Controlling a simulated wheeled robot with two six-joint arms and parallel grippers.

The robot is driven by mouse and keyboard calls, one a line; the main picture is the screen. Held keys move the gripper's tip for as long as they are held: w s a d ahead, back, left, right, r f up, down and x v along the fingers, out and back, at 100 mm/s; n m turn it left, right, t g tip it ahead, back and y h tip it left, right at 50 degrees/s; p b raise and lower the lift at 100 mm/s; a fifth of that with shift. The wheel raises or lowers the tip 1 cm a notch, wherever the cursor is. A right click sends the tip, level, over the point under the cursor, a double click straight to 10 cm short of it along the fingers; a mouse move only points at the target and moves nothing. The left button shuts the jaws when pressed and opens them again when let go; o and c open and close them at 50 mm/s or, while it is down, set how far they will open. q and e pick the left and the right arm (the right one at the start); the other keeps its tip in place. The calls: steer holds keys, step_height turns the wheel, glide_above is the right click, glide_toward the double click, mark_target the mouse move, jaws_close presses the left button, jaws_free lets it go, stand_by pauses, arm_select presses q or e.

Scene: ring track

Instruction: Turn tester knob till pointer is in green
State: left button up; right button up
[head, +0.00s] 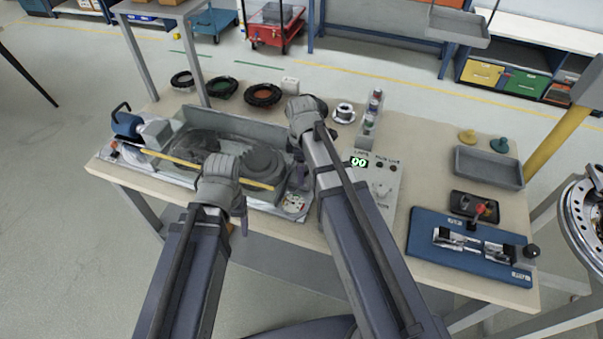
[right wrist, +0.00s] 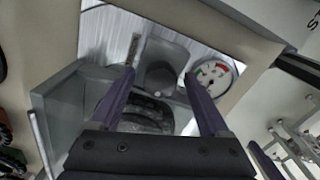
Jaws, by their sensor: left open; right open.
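The tester's round white dial (head: 294,203) sits at the near right corner of the grey fixture. It also shows in the right wrist view (right wrist: 212,75), with red and green marks; its pointer is too small to read. In the right wrist view a grey cylinder (right wrist: 160,77) lies between the finger lines; I cannot tell contact. My right gripper (right wrist: 158,82) is open, its fingers mostly hidden by its arm in the head view. My left gripper (head: 242,222) is open in front of the fixture, its fingers largely hidden.
A yellow rod (head: 170,158) crosses the fixture. A panel with a green display (head: 360,162) stands to its right. A blue clamp board (head: 430,230) and a grey tray (head: 488,168) lie farther right. Several dark rings lie at the back left.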

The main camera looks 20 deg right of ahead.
steer(key=shift+c, duration=0.3)
jaws_close()
stand_by(0.4)
